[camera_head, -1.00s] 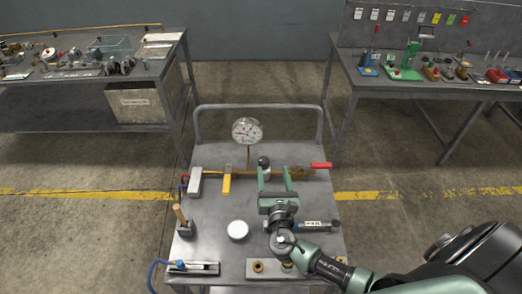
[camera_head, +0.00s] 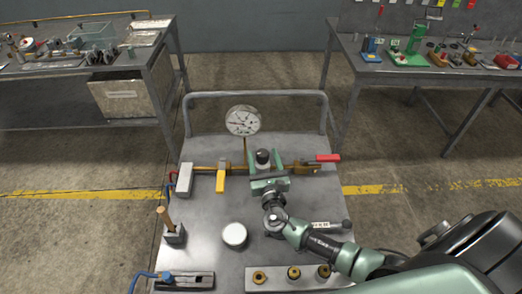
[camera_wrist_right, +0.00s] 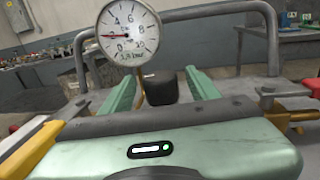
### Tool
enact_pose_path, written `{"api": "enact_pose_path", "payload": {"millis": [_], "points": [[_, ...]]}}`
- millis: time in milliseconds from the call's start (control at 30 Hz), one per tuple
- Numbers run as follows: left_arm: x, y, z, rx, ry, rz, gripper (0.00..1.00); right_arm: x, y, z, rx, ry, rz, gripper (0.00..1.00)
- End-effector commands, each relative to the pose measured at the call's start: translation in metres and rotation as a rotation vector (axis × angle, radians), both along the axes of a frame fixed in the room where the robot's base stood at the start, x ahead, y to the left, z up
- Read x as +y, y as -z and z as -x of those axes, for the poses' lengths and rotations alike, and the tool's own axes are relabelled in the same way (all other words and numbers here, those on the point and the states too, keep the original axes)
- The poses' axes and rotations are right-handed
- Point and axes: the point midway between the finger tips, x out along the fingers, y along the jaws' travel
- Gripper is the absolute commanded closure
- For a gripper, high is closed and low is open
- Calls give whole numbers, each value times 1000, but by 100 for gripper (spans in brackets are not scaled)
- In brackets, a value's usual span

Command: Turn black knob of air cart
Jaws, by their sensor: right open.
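The air cart (camera_head: 200,215) stands in front of me, its pipe (camera_head: 205,170) running across its top. The black knob (camera_head: 263,157) sits on the pipe near the middle, right of the round gauge (camera_head: 243,121). It also shows in the right wrist view (camera_wrist_right: 161,89). My right gripper (camera_head: 264,160) is open, with its green fingers on either side of the knob. In the wrist view (camera_wrist_right: 162,85) gaps show between the knob and both fingers. The knob's lower part is hidden by the gripper body. My left gripper is out of view.
A red-handled lever (camera_head: 327,158) is right of the knob and a yellow lever (camera_head: 220,183) left. A white round puck (camera_head: 234,235), a wooden-handled tool (camera_head: 168,222) and a plate with brass fittings (camera_head: 292,275) are on the cart. Workbenches stand behind on both sides.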

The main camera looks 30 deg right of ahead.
Motion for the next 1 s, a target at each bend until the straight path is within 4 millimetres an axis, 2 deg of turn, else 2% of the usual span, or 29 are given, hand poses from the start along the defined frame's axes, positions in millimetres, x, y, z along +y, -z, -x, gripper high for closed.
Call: {"api": "enact_pose_path", "payload": {"millis": [100,233,567,600,633,800,833,1000], "points": [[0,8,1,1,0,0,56,-6,1,-19,-3,2,-1,39],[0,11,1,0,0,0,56,-10,1,-31,-1,0,-2,39],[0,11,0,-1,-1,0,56,-12,0,-37,0,1,-2,39],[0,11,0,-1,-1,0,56,-12,0,-37,0,0,-2,42],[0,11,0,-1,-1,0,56,-12,0,-37,0,0,-2,50],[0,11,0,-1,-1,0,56,-12,0,-37,0,0,-2,98],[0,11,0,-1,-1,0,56,-12,0,-37,0,0,-2,100],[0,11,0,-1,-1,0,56,-11,0,-37,1,11,-3,100]]}}
